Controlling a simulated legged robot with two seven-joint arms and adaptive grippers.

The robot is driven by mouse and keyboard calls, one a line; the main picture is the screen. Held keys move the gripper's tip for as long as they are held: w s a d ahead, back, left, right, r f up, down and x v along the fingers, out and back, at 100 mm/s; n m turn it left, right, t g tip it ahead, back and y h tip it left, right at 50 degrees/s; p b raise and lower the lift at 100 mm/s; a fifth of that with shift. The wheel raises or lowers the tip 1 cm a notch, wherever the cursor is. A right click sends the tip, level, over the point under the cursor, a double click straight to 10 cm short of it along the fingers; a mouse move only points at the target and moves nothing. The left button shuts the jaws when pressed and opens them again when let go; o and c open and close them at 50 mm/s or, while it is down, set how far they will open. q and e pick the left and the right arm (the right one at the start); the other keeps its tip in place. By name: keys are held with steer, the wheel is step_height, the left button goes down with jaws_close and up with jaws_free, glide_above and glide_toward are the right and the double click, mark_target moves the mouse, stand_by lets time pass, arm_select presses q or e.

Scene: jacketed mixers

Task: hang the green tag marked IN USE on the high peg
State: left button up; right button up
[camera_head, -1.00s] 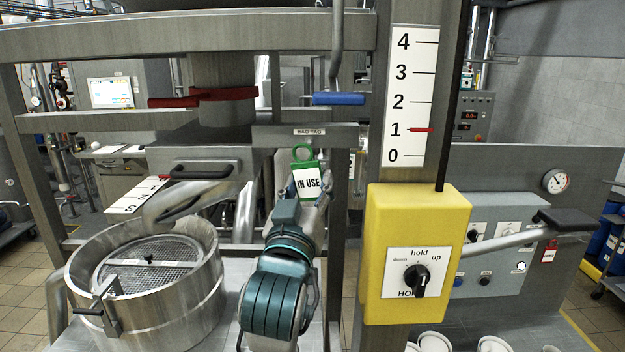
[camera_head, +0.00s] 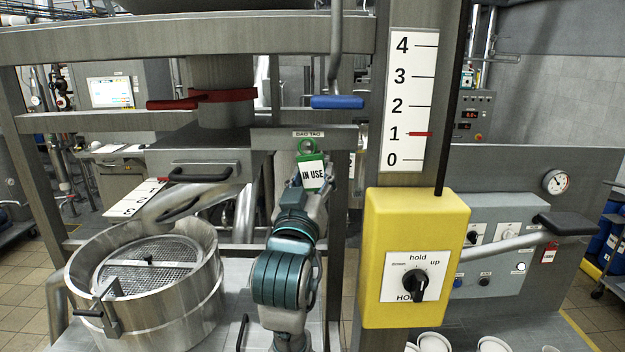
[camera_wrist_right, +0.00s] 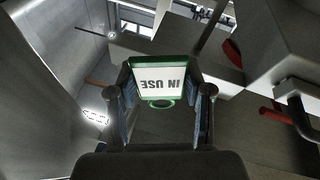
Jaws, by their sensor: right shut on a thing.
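The green tag (camera_head: 311,172) has a white face marked IN USE and a green ring at its top. My right gripper (camera_head: 311,187) is shut on its lower part and holds it upright in front of the grey bar labelled BAG TAG (camera_head: 270,139). The ring overlaps the bar in the head view; I cannot tell whether it touches a peg, and no peg shows clearly. In the right wrist view the tag (camera_wrist_right: 160,82) appears upside down between the fingers (camera_wrist_right: 160,105). My left gripper is not in view.
A steel sieve drum (camera_head: 150,275) stands at lower left. A yellow hoist box (camera_head: 415,255) with a hold knob is on the post at right, below a 0–4 scale (camera_head: 410,100). A blue lever (camera_head: 337,102) and a red lever (camera_head: 172,104) are above the bar.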

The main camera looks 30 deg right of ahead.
steer(key=shift+w+d+f, duration=0.1)
steer(key=shift+w+d, duration=0.7)
steer(key=shift+w, duration=0.15)
steer(key=shift+w+d+f, duration=0.35)
steer(key=shift+w+f, duration=0.2)
steer(key=shift+w, duration=0.1)
steer(key=o, duration=0.8)
steer(key=shift+s+a, duration=0.1)
